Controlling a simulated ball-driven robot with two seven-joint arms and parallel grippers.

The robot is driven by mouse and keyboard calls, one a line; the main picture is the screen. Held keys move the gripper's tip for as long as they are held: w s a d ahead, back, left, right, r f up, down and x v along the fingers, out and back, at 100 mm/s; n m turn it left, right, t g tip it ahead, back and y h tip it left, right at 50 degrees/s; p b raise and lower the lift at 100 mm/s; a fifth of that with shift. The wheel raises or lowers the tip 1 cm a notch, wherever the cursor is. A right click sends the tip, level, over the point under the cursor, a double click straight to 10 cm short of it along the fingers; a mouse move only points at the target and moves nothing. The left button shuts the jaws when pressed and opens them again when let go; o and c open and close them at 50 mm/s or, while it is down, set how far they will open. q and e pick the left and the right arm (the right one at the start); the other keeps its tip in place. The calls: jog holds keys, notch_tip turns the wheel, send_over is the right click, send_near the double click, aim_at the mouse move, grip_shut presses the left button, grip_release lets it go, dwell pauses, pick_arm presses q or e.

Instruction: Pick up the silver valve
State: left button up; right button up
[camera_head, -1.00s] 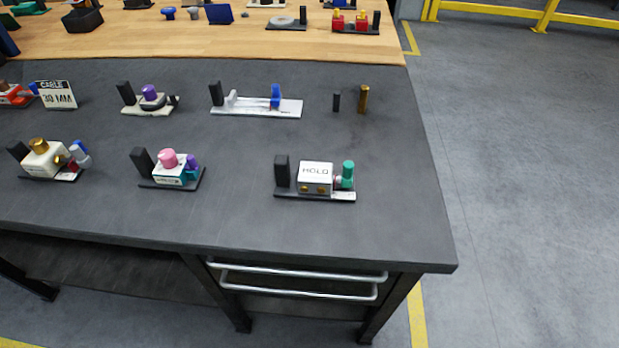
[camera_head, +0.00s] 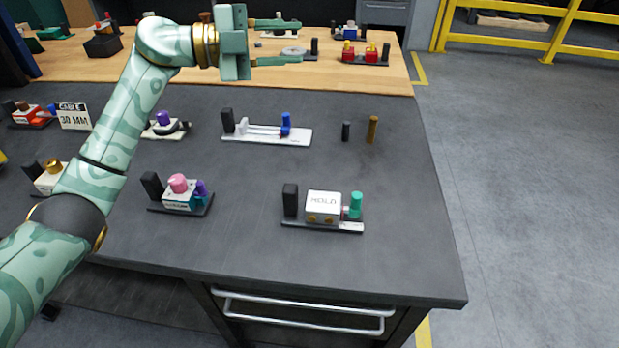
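I cannot tell for sure which piece is the silver valve. My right gripper is not in view.
A white box fixture (camera_head: 323,205) with a green knob and a pink-knobbed fixture (camera_head: 179,190) stand nearer the front edge. Two small posts, one dark (camera_head: 346,131) and one brown (camera_head: 372,129), stand to the right. Bare bench top lies between the fixtures.

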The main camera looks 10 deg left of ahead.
pick_arm(q)
jog(key=s+d+f+m+g+y, duration=0.4)
jog(key=s+d+f+m+y, duration=0.1)
jog(key=d, duration=0.3)
jog(key=m+g+y, duration=0.1)
jog(key=m+y, duration=0.2)
jog(key=y, duration=0.8)
send_over(290, 187)
notch_tip(290, 187, down, 11)
jog(key=shift+s+d+r, duration=0.1)
jog(key=shift+y, duration=0.3)
jog(key=f, duration=0.6)
jog(key=shift+a+f, duration=0.3)
jog(key=shift+f, duration=0.05)
jog(key=f, duration=0.5)
jog(key=shift+d+f, duration=0.2)
jog(key=shift+f, duration=0.1)
grip_shut()
